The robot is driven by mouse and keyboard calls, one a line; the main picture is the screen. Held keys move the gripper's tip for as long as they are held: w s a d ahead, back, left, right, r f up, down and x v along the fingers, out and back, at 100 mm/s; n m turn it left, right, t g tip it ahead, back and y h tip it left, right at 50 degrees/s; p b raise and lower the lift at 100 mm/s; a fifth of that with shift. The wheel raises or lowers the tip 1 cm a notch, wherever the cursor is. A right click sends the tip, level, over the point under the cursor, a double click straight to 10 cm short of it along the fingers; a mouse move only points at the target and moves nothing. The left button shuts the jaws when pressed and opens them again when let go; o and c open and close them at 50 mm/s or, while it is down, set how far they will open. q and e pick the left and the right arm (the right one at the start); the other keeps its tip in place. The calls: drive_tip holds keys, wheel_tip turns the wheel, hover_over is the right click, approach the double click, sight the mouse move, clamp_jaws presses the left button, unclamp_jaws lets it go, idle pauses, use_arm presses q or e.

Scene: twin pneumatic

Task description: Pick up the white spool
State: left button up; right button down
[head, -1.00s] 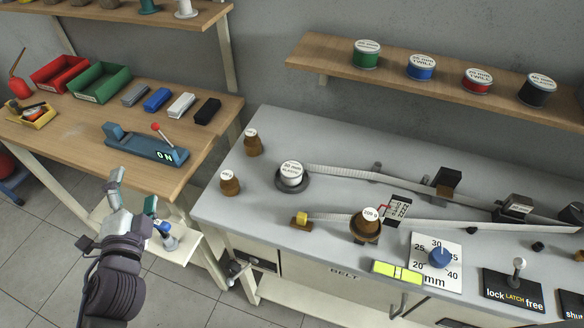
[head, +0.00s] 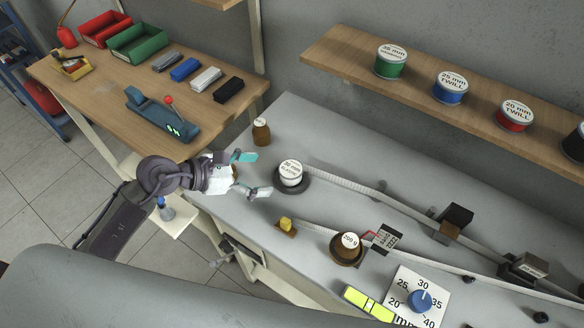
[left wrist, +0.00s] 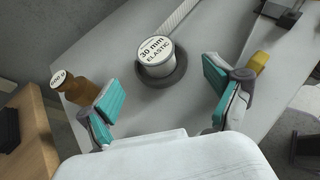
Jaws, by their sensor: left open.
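The white spool (head: 291,171), labelled 30 mm elastic, sits upright on a dark round holder (head: 303,186) on the grey bench. A white band runs from it to the right. In the left wrist view the spool (left wrist: 155,53) is ahead of and between the two fingers. My left gripper (head: 254,173) is open and empty, just left of the spool and apart from it. Its teal finger pads (left wrist: 162,95) show spread wide in the left wrist view. My right gripper is not seen.
A brown weight (head: 261,132) stands behind the gripper, left of the spool. A yellow-topped block (head: 287,225) and a brown 200 g weight (head: 347,248) stand nearer the front. A shelf (head: 330,52) with several spools hangs behind. The bench around the holder is mostly clear.

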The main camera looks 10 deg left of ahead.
sight(290, 169)
use_arm(q)
drive_tip(key=x, duration=0.3)
drive_tip(key=shift+w+d+r, duration=0.1)
drive_tip(key=shift+d+r, duration=0.05)
drive_tip(key=shift+w+d+f+p, duration=0.25)
drive_tip(key=shift+w+d+p, duration=0.35)
drive_tip(key=shift+d+p, duration=0.1)
drive_tip(key=p+x, duration=0.1)
drive_tip(key=x, duration=0.2)
drive_tip(key=shift+w+d+f, duration=0.1)
drive_tip(key=shift+w+f, duration=0.05)
drive_tip(key=shift+w, duration=0.2)
drive_tip(key=shift+w+d+f, duration=0.1)
drive_tip(key=shift+d+f, duration=0.05)
drive_tip(key=shift+c, duration=2)
drive_tip(key=c, duration=0.8)
drive_tip(key=shift+c, duration=0.7)
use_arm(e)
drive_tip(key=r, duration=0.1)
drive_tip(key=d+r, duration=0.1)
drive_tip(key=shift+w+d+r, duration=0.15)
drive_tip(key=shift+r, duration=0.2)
